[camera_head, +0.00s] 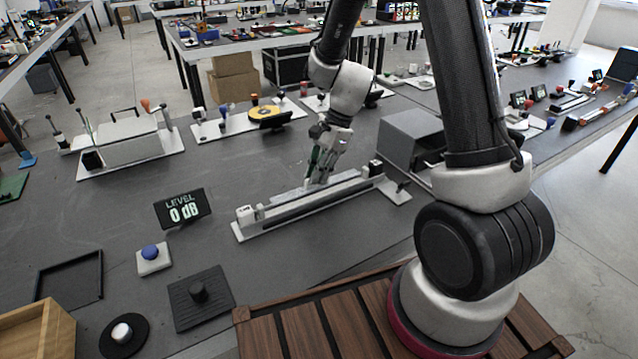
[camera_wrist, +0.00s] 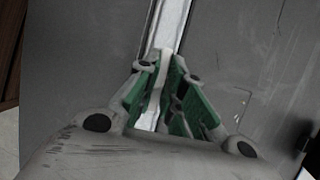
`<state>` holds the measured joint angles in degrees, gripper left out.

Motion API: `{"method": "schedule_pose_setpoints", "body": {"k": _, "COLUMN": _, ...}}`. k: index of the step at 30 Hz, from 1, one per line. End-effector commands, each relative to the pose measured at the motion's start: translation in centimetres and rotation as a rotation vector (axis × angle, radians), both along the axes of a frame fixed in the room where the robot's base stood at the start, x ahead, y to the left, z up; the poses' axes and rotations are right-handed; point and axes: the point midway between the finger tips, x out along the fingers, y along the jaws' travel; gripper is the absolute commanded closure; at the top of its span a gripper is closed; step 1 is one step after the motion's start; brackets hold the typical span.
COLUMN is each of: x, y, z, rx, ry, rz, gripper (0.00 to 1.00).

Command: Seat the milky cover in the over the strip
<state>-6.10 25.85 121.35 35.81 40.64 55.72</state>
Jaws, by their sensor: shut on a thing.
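My gripper (camera_head: 317,180) is low over the bench, and its green-lined fingers (camera_wrist: 168,92) are shut on a thin pale piece (camera_wrist: 160,72), which I take to be the milky cover. A long pale strip (camera_head: 288,193) runs under the fingertips, just behind a rail with a dark lengthwise channel (camera_head: 318,203). In the wrist view a bright pale strip (camera_wrist: 172,28) runs away from the fingers. I cannot tell whether cover and rail touch. The fingers hide part of the held piece, and no lit strip is distinguishable in the channel.
The rail stands on a white base plate (camera_head: 242,236), with a small white block (camera_head: 245,214) at its left end. A grey box (camera_head: 408,138) stands close on the right. A "LEVEL 0 dB" display (camera_head: 183,208) and blue button (camera_head: 151,252) are left. Bench between is clear.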

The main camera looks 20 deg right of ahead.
Motion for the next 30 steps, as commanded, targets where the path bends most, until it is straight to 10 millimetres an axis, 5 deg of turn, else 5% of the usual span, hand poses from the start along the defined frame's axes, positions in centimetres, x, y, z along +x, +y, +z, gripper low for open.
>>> {"method": "schedule_pose_setpoints", "body": {"k": 6, "x": -0.1, "y": 0.0, "z": -3.0, "rx": -0.001, "ry": 0.003, "rz": -0.001, "gripper": 1.00}}
{"method": "schedule_pose_setpoints", "body": {"k": 16, "x": 0.0, "y": 0.0, "z": -3.3, "rx": 0.000, "ry": 0.001, "rz": -0.001, "gripper": 1.00}}
{"method": "schedule_pose_setpoints", "body": {"k": 20, "x": 0.0, "y": 0.0, "z": -3.3, "rx": 0.000, "ry": 0.000, "rz": -0.001, "gripper": 0.70}}
{"method": "schedule_pose_setpoints", "body": {"k": 30, "x": 0.0, "y": 0.0, "z": -3.3, "rx": 0.000, "ry": 0.000, "rz": -0.001, "gripper": 0.68}}
